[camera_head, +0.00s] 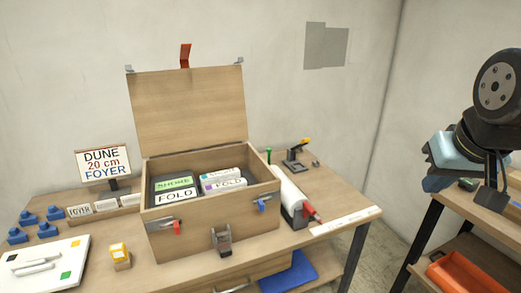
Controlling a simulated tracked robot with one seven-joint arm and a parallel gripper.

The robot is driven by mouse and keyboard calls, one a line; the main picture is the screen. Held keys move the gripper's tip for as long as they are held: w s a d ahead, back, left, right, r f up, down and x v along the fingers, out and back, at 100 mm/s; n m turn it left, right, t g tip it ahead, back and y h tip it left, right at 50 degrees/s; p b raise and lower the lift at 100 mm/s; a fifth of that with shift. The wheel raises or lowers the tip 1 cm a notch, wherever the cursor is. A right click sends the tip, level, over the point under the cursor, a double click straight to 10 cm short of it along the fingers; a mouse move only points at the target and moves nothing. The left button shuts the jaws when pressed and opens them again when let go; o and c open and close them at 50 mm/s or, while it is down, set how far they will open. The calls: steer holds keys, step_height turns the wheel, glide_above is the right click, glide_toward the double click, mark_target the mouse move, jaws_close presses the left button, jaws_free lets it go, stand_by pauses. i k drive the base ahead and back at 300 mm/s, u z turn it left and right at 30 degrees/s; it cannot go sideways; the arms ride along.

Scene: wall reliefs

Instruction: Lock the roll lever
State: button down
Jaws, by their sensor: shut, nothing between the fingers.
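A white roll (286,190) lies along the right side of the open wooden box on the table. A red lever (311,212) sits at its near end, by a dark bracket, and slants down to the right; its exact lock position is too small to tell. My gripper (492,198) hangs at the far right, over the second table. It is shut and empty, well apart from the roll and the lever.
The wooden box (198,242) has its lid raised and holds labelled packs. A yellow-handled black clamp (296,155) stands behind the roll. A white strip (345,221) lies on the table's right edge. A gap separates the table from the right table, which has an orange bin (466,279) below.

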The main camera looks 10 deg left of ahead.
mark_target(269, 149)
steer(key=z, duration=0.1)
steer(key=i, duration=0.95)
steer(key=u, duration=0.1)
